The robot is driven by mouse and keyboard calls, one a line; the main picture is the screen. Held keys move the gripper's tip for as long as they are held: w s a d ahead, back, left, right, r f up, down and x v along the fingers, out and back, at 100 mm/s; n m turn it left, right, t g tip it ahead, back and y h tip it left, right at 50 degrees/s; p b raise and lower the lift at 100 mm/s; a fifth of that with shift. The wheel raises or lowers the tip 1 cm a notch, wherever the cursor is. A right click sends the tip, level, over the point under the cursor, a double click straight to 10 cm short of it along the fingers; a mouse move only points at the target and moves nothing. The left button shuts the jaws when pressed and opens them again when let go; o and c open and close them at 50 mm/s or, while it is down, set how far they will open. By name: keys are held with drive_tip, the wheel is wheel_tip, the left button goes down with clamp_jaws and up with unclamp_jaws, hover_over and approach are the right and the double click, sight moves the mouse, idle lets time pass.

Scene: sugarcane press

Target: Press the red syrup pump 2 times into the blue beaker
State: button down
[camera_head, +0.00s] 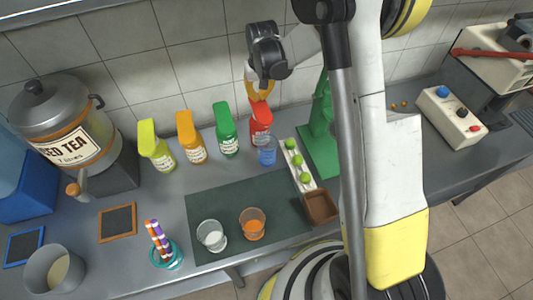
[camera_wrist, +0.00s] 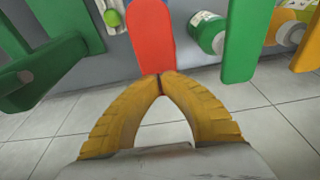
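The red syrup pump (camera_head: 261,122) stands at the right end of the row of syrup bottles by the wall. The blue beaker (camera_head: 267,152) stands right in front of it. My gripper (camera_head: 259,97) is over the top of the red pump, its yellow fingers pointing down. In the wrist view the fingertips (camera_wrist: 161,76) meet and are shut, at the near edge of the pump's red head (camera_wrist: 151,38). I cannot tell whether they touch it.
Green (camera_head: 226,130), orange (camera_head: 190,138) and yellow-green (camera_head: 155,146) pump bottles stand left of the red one. A white tray with green limes (camera_head: 298,160) and a green press (camera_head: 321,125) are close on the right. Two glasses (camera_head: 212,236) (camera_head: 252,224) stand on the dark mat in front.

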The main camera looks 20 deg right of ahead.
sight(259, 104)
drive_tip(key=shift+f+b, duration=2.2)
drive_tip(key=shift+f, duration=0.45)
drive_tip(key=shift+r, duration=0.1)
drive_tip(key=shift+r+p, duration=1.8)
drive_tip(key=shift+r, duration=1.15)
drive_tip(key=shift+f, duration=0.2)
